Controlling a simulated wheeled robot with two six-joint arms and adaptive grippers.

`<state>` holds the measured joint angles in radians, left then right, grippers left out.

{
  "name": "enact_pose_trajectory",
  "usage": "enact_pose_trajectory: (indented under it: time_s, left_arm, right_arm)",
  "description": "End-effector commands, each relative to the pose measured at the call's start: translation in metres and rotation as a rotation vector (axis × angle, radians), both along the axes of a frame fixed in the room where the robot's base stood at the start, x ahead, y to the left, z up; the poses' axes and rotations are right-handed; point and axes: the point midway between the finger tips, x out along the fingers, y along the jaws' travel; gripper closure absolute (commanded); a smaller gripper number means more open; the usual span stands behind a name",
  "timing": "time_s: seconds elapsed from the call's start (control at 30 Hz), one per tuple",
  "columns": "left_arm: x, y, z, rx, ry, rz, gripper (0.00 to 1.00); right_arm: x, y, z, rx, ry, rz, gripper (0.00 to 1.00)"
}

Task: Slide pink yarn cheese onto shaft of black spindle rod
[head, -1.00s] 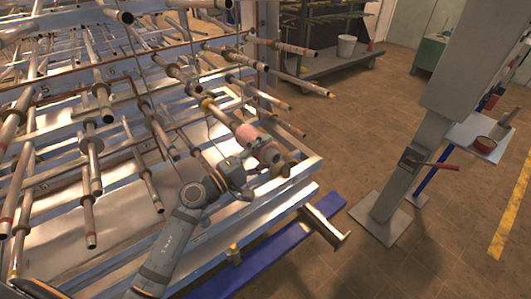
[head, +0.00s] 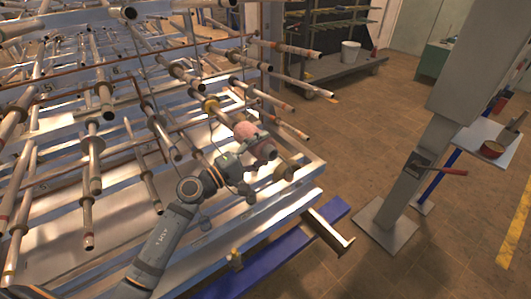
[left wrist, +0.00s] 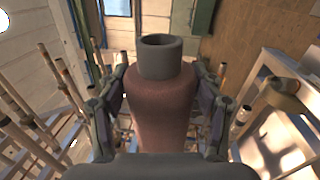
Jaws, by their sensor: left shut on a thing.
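The pink yarn cheese (head: 245,132) is at the right side of the rack in the head view. In the left wrist view, its brownish-pink body (left wrist: 162,100) fills the middle, with a hollow grey tube end toward the top. My left gripper (head: 250,165) is shut on it, one finger on each side. A rod with a yellow collar (head: 210,104) runs from the rack toward the far end of the cheese, roughly in line with it. I cannot tell how far the rod goes into the cheese. The rod's colour is hard to judge. My right gripper is not in view.
Several similar rods stick out from the metal rack (head: 110,185) close around the cheese. A tan knob (head: 284,172) is just right of the gripper. A grey post (head: 400,185) stands further right; the floor between is mostly clear.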

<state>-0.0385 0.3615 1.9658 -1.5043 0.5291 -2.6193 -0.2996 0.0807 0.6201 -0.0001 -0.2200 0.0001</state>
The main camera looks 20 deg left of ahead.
Motion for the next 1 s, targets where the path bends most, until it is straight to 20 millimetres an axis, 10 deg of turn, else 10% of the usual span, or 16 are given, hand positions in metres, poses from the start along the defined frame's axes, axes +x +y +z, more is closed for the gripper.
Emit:
enact_pose_trajectory:
  time_s: [1.0]
  left_arm:
    - [0.015,0.019,-0.001,-0.001,-0.001,0.0,0.93]
  right_arm:
    - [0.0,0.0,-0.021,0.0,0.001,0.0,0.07]
